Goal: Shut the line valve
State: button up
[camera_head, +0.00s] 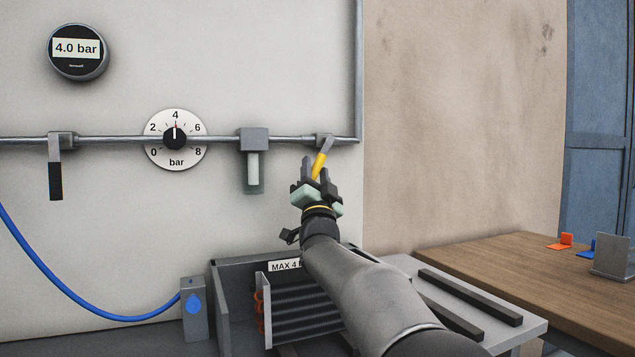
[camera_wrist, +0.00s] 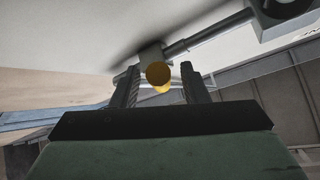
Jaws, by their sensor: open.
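A valve (camera_head: 325,140) with a yellow lever (camera_head: 321,160) sits at the right end of the wall pipe. The lever slants down and slightly left from the valve body. My gripper (camera_head: 315,170) is open, with its fingers around the lower part of the lever. In the wrist view the lever's round yellow end (camera_wrist: 158,73) shows between the two fingers of my gripper (camera_wrist: 161,85). I cannot tell whether either finger touches it. A second valve with a black lever (camera_head: 55,181) hangs straight down at the left. No label shows which is the line valve.
A dial (camera_head: 176,139) points near 4 bar, and a round display (camera_head: 78,52) reads 4.0 bar. A filter-like unit (camera_head: 254,160) hangs left of my gripper. A grey machine (camera_head: 235,290) stands below; a wooden table (camera_head: 520,265) is at right.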

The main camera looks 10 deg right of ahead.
aim_at(316, 171)
jog(key=v, duration=0.5)
jog(key=shift+s+r, duration=0.2)
jog(key=shift+s, duration=0.15)
jog(key=s, duration=1.1)
jog(key=shift+a, duration=0.4)
